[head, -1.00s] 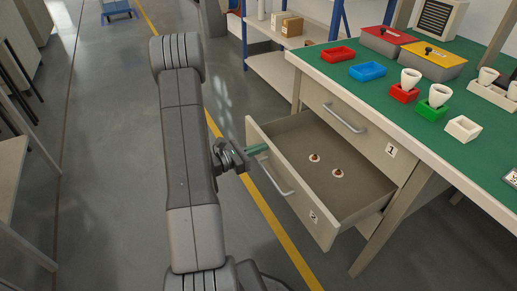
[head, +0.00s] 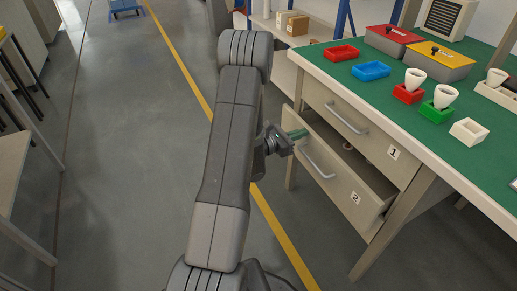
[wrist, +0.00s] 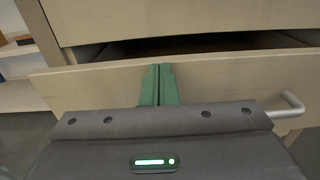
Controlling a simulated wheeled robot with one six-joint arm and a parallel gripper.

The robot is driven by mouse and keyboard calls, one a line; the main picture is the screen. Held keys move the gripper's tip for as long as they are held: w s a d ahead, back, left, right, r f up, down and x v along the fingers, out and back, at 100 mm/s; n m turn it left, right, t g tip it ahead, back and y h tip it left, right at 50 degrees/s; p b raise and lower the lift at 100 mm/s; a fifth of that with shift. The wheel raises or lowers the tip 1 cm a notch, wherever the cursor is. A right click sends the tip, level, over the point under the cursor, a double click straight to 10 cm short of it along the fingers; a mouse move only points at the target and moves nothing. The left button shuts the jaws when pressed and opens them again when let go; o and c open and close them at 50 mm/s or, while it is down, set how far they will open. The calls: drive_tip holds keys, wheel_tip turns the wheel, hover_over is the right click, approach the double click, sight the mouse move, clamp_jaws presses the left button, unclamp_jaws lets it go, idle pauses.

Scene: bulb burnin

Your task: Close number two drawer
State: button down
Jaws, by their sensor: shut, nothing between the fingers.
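The number two drawer (head: 335,178) is the lower drawer of the green-topped bench and stands partly open. A dark gap shows above its front, with a small part of its inside visible. Its front also spans the wrist view (wrist: 230,80), with its grey handle (wrist: 288,104) at the right. My gripper (head: 300,135) is shut and empty, its green fingers at the upper left part of the drawer front, left of the handle. In the wrist view the closed fingers (wrist: 159,84) overlap the drawer front near its top edge; they appear to touch it.
The number one drawer (head: 355,125) above is shut. The bench top (head: 400,110) holds red, blue, green and white trays, bulbs and lidded boxes. A shelf (head: 290,38) stands behind.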

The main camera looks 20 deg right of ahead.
sight(309, 128)
drive_tip(key=shift+w+d, duration=0.15)
drive_tip(key=shift+d, duration=1.9)
drive_tip(key=shift+a, duration=0.15)
